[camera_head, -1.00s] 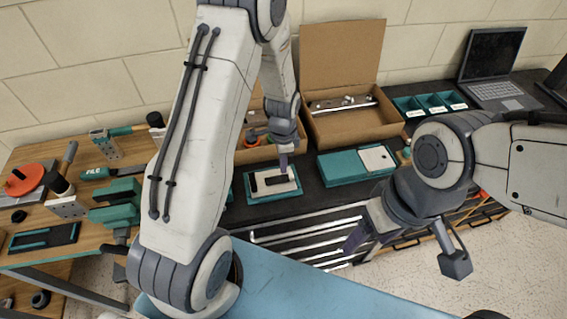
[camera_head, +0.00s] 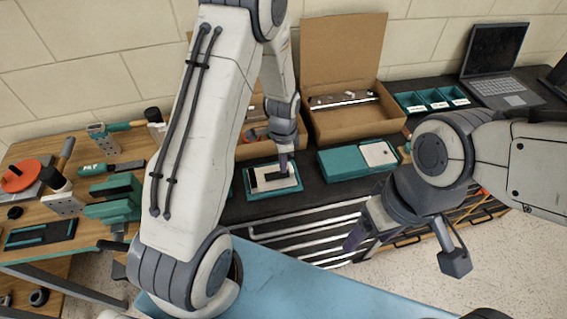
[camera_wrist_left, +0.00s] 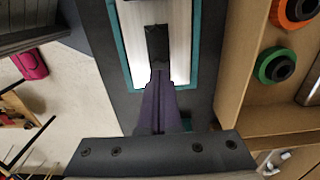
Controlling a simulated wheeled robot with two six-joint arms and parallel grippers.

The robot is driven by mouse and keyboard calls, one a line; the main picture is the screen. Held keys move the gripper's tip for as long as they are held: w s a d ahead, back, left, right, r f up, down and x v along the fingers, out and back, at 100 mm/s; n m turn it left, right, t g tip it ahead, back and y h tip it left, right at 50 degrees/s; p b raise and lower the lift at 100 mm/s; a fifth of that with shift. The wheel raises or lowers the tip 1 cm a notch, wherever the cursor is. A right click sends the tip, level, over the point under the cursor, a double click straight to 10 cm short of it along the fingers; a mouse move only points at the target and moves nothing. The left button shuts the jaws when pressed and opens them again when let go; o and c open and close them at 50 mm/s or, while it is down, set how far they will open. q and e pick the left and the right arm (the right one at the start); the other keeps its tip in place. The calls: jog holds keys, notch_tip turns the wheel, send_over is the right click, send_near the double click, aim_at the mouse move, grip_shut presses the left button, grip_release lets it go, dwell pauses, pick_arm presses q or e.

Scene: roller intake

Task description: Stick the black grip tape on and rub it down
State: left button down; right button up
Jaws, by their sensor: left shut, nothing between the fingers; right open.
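A pale plate (camera_head: 272,186) lies in a teal-edged holder (camera_head: 270,195) on the dark bench top. Black grip tape (camera_head: 268,176) lies on it, partly hidden by my left gripper. In the left wrist view the black tape (camera_wrist_left: 157,42) sits on the pale plate (camera_wrist_left: 180,40) within the teal border (camera_wrist_left: 194,60). My left gripper (camera_head: 284,168) is shut and empty, with its fingertips pointing down at the plate. In the left wrist view its closed fingers (camera_wrist_left: 158,85) meet the tape's near end; firm contact cannot be told. My right gripper (camera_head: 365,232) is open and empty, in front of the bench.
An open cardboard box (camera_head: 350,120) stands behind, and a teal case (camera_head: 345,168) with a pale plate on top lies to the right. Teal bins (camera_head: 430,100) and a laptop (camera_head: 498,75) are further right. Tools crowd the wooden table (camera_head: 40,218) at the left.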

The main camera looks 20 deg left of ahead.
aim_at(267, 177)
pick_arm(q)
jog(key=shift+f+b, duration=0.65)
jog(key=shift+f, duration=0.35)
jog(key=shift+s+a, duration=0.1)
jog(key=shift+s+a, duration=0.65)
jog(key=shift+a, duration=0.35)
jog(key=shift+s+a, duration=0.65)
jog(key=shift+a, duration=0.3)
notch_tip(267, 177, up, 7)
jog(key=p, duration=0.6)
